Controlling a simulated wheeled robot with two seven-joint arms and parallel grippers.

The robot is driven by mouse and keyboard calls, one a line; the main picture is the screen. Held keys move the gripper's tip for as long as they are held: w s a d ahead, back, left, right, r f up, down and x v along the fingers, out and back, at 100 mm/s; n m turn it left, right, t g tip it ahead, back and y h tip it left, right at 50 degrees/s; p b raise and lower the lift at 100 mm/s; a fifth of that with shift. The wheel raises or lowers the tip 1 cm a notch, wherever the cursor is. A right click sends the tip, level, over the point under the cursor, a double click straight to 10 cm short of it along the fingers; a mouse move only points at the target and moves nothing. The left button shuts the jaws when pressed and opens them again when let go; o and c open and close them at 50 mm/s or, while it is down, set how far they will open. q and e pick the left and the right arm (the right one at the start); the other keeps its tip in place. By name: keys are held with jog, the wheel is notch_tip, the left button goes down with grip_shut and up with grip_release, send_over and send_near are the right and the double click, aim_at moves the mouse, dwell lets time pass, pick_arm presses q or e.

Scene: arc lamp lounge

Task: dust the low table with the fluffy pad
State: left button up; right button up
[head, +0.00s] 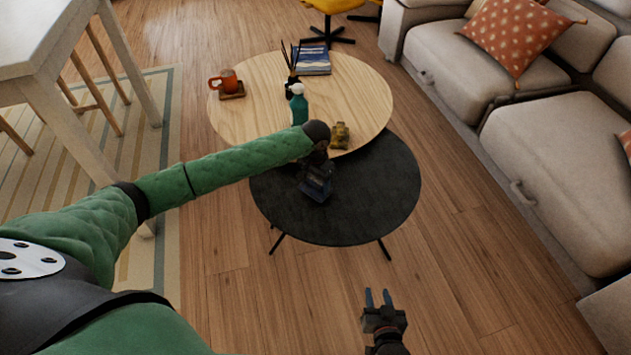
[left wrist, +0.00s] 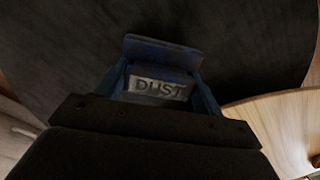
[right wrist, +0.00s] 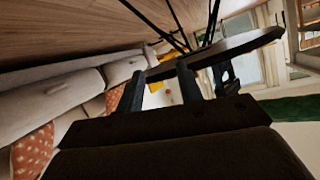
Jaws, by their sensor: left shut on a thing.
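The low table (head: 390,190) is the round black-topped one, partly under the edge of a taller pale wood table. My left gripper (head: 316,172) is over its middle, shut on the dark blue dusting pad (head: 315,188). In the left wrist view the pad's label (left wrist: 158,88) reads "DUST", between the two fingers. The pad is on or just above the black top; I cannot tell whether it touches. Its underside is hidden. My right gripper (head: 378,298) is open and empty, in front of the low table and to its right, over the floor.
The pale wood table (head: 240,115) carries a green bottle (head: 299,108), an orange mug (head: 228,82), books (head: 313,60) and a small yellowish item (head: 340,135) near the low table. A sofa (head: 560,170) stands right. The floor in front is clear.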

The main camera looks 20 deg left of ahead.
pick_arm(q)
jog(key=shift+r+p, duration=0.8)
jog(key=shift+p, duration=0.1)
pick_arm(e)
jog(key=shift+s+d+f+g, duration=0.85)
jog(key=shift+s+f+g, duration=1.75)
jog(key=shift+s+f, duration=3.2)
pick_arm(q)
jog(key=shift+r+p, duration=1.25)
jog(key=shift+p, duration=0.15)
jog(key=shift+r+p, duration=1.25)
jog(key=shift+p, duration=0.2)
pick_arm(e)
jog(key=shift+h, duration=0.4)
jog(key=shift+s+d+r, duration=0.15)
jog(key=shift+d+r, duration=0.1)
jog(key=shift+r, duration=0.6)
jog(key=shift+s+d+r, duration=0.1)
jog(key=shift+d+r, duration=0.15)
jog(key=shift+r, duration=0.55)
jog(key=shift+s+d+r, duration=0.15)
jog(key=shift+d+r, duration=0.1)
jog(key=shift+r, duration=0.6)
pick_arm(q)
jog(key=shift+w, duration=0.1)
pick_arm(e)
jog(key=shift+w, duration=0.2)
